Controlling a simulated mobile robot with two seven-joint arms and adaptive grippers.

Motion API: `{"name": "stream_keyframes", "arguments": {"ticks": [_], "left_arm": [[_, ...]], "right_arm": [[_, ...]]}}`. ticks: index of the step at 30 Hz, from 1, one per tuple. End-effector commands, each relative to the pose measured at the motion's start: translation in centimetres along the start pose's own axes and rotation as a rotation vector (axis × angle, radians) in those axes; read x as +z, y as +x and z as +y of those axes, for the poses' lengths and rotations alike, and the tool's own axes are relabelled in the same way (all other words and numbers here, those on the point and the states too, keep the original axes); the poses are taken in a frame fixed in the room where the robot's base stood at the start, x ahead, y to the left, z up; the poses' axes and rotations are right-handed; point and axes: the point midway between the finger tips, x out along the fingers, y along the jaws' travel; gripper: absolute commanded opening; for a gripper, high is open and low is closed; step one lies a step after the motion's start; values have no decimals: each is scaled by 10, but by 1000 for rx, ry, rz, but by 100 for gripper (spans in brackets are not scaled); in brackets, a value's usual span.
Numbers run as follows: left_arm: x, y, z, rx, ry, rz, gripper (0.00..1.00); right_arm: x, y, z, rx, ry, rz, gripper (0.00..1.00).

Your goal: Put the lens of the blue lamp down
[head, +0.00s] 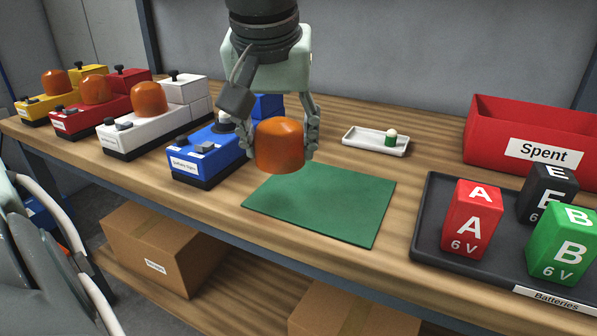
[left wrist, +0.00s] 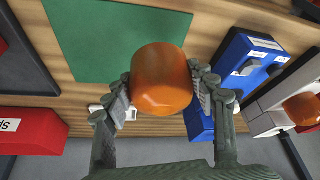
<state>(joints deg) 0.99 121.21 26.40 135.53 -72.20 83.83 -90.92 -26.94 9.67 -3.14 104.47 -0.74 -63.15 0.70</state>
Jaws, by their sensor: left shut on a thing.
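An orange lens (head: 279,145) is held between the fingers of my left gripper (head: 283,135). It hangs above the bench, in front of the far left corner of the green mat (head: 330,205) in the head view. The left wrist view shows the lens (left wrist: 161,79) between both fingertips, with the mat (left wrist: 110,35) beyond it. The blue lamp (head: 208,152) stands just left of the gripper with no lens on it; my gripper hides part of its top. It also shows in the left wrist view (left wrist: 240,70). My right gripper is not in view.
White (head: 155,128), red (head: 90,112) and yellow (head: 45,102) lamps with orange lenses stand left. A white tray (head: 376,148) holds a small green-and-white bulb-like piece. A red Spent bin (head: 480,130) and a dark battery tray (head: 424,225) are right. The mat is bare.

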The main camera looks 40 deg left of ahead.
Motion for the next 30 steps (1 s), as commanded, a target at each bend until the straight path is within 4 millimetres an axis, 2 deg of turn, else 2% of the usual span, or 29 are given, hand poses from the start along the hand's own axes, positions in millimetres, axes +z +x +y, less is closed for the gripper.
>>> {"name": "stream_keyframes", "arguments": {"ticks": [6, 8, 16, 30], "left_arm": [[3, 14, 23, -1, 1, 0, 29], [4, 16, 25, -1, 1, -1, 29], [18, 49, 24, 0, 1, -4, 29], [20, 54, 24, 1, -1, -1, 29]], "right_arm": [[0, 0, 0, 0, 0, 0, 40], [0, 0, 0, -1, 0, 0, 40], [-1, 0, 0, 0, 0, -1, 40], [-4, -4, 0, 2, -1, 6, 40]]}}
